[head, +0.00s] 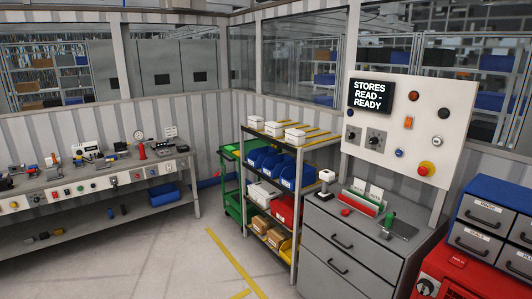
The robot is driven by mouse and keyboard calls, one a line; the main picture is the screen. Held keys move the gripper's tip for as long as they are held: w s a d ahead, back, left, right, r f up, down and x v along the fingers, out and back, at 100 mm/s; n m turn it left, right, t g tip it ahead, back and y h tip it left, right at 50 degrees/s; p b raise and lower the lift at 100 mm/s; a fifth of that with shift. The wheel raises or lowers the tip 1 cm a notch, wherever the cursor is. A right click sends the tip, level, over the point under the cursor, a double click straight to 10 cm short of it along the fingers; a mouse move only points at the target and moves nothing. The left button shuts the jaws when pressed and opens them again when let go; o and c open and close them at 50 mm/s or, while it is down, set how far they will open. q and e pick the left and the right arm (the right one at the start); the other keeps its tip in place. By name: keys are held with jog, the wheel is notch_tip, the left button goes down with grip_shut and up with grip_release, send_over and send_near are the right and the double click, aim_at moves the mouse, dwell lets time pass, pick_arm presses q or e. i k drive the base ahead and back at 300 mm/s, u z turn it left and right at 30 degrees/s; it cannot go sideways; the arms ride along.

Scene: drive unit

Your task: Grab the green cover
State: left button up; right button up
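I cannot tell for sure which thing is the green cover. A small upright green piece (388,221) stands at the left edge of a dark flat plate (403,229) on the grey drawer cabinet (340,265). Neither of my grippers is in the head view, and nothing is seen held.
A workbench (90,183) with small parts runs along the left wall. A control panel (406,125) rises behind the cabinet. A red cabinet (445,275) stands at lower right. Open floor (160,260) lies between bench and rack.

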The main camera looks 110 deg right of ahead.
aim_at(229, 148)
jog(key=z, duration=3.45)
